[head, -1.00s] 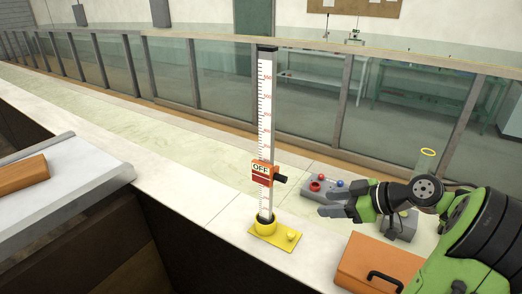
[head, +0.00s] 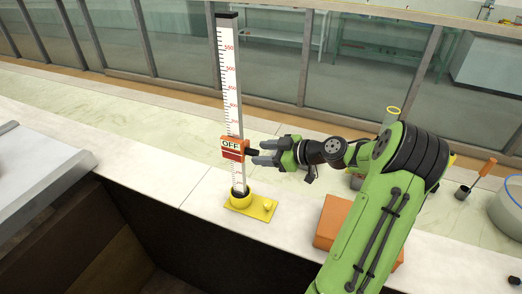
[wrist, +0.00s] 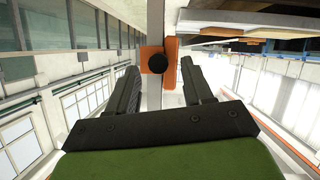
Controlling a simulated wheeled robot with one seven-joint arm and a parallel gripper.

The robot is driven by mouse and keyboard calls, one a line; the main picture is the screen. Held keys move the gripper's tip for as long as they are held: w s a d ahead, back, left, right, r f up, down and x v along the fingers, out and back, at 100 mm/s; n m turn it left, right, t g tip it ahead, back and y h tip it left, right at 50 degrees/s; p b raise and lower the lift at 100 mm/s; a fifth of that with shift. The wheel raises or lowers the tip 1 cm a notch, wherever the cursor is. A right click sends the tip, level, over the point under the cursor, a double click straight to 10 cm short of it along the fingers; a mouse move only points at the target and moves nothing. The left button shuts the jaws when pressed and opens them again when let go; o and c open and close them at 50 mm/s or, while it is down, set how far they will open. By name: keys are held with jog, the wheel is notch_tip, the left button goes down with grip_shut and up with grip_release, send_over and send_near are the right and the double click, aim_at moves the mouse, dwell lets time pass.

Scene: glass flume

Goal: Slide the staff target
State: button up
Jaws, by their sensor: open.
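The staff (head: 229,70) is an upright white scale with black ticks and red numbers, standing in a yellow base (head: 252,205). The target (head: 233,149) is an orange and red slider marked OFF, low on the staff, with a dark knob (head: 252,153) on its right side. In the wrist view the target (wrist: 170,60) and its round black knob (wrist: 157,63) face me between the fingers. My gripper (head: 262,151) is open at the knob, its fingers one on each side of it. I cannot tell whether they touch it.
An orange case (head: 333,220) lies on the counter, partly behind my arm. A grey tray (head: 45,175) is at the left. Glass panels (head: 265,75) run behind the staff.

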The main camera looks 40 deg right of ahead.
jog(key=shift+x, duration=0.85)
jog(key=shift+d, duration=0.1)
grip_shut()
jog(key=shift+r+p, duration=0.65)
jog(key=shift+r, duration=1.5)
grip_release()
jog(key=shift+f, duration=0.1)
jog(key=shift+s, duration=0.1)
jog(key=b+v, duration=0.1)
jog(key=v, duration=1.4)
jog(key=shift+s, duration=0.3)
